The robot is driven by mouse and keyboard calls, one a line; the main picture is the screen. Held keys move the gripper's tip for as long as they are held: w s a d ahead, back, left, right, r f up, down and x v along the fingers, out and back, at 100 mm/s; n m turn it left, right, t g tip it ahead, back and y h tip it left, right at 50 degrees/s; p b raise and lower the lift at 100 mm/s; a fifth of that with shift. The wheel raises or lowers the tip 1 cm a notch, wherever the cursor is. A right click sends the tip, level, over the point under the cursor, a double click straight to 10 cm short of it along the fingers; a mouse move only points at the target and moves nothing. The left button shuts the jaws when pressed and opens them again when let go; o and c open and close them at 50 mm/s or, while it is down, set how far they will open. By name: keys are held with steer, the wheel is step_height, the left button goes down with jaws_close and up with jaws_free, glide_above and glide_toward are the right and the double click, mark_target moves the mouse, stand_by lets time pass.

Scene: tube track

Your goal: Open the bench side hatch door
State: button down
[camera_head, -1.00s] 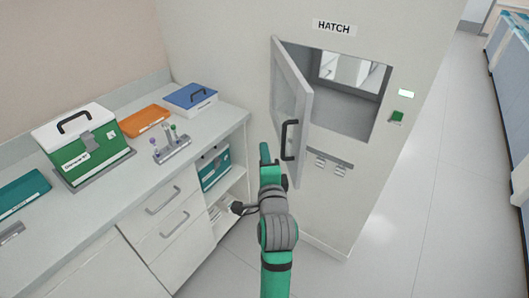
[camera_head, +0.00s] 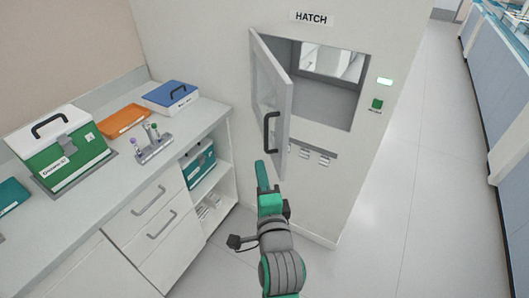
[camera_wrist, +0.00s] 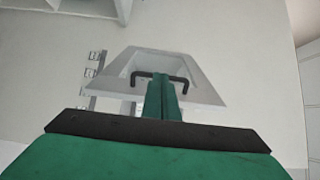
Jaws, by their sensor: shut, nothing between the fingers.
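In the wrist view the handle (camera_wrist: 160,77) shows just past my fingertips. My gripper (camera_head: 262,165), with green fingers, is shut and empty just below and left of the handle. The fingers (camera_wrist: 163,88) are together in the wrist view. I cannot tell whether they touch the handle or door.
Drawers and a shelf lie beneath. A green button (camera_head: 377,104) is right of the opening. The right-hand floor (camera_head: 410,190) is clear.

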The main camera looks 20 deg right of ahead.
steer(key=w+d+h, duration=0.1)
steer(key=w+d, duration=0.7)
steer(key=w, duration=0.1)
steer(key=shift+w+f+m, duration=0.2)
steer(key=shift+w+m, duration=0.1)
steer(key=shift+a, duration=0.1)
stand_by(0.4)
